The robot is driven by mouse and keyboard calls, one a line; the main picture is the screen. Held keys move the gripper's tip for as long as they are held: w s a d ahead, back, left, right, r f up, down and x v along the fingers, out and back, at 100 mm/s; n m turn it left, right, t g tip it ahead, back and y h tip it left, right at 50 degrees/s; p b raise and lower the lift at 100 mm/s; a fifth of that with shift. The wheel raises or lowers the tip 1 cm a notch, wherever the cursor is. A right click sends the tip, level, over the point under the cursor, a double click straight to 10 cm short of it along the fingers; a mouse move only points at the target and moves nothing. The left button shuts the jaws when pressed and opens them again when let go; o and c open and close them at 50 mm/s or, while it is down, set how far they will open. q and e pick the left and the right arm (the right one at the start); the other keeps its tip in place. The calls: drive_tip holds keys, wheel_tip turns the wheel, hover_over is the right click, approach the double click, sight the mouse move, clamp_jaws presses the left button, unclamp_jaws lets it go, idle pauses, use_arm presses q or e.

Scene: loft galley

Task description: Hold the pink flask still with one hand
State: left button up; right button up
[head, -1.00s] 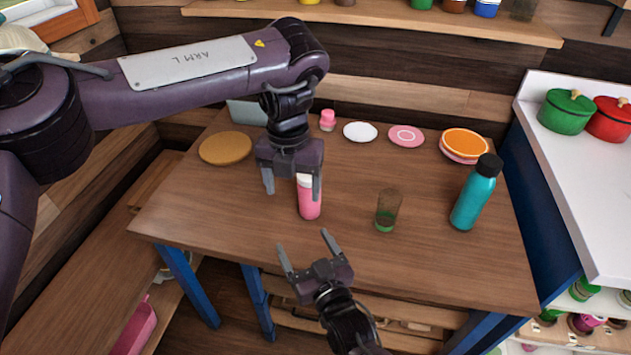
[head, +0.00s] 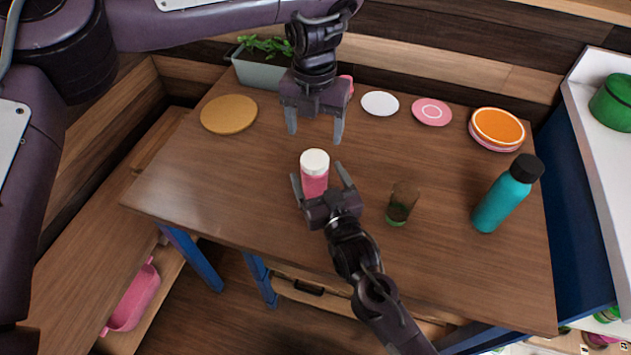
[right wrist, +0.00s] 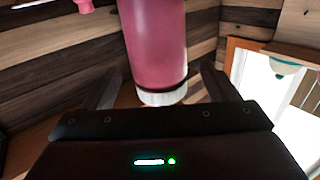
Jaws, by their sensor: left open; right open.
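The pink flask (head: 315,187) with a white cap stands upright on the wooden table, near its front left part. My right gripper (head: 318,174) is open, with one finger on each side of the flask. In the right wrist view the flask (right wrist: 156,42) shows upside down between the open fingers, with a gap on both sides. My left gripper (head: 315,134) is open and empty, pointing down above the table behind the flask.
A green-brown glass (head: 402,204) and a teal bottle (head: 500,203) stand to the right of the flask. A round wooden board (head: 229,113), a planter (head: 262,72) and several plates (head: 432,112) line the back. The table's left front is clear.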

sight(315, 159)
drive_tip(key=shift+x, duration=2.3)
use_arm(q)
drive_tip(key=shift+w, duration=0.1)
use_arm(e)
clamp_jaws()
use_arm(q)
drive_tip(key=shift+f, duration=0.1)
drive_tip(key=shift+f, duration=3.95)
drive_tip(key=shift+c, duration=0.4)
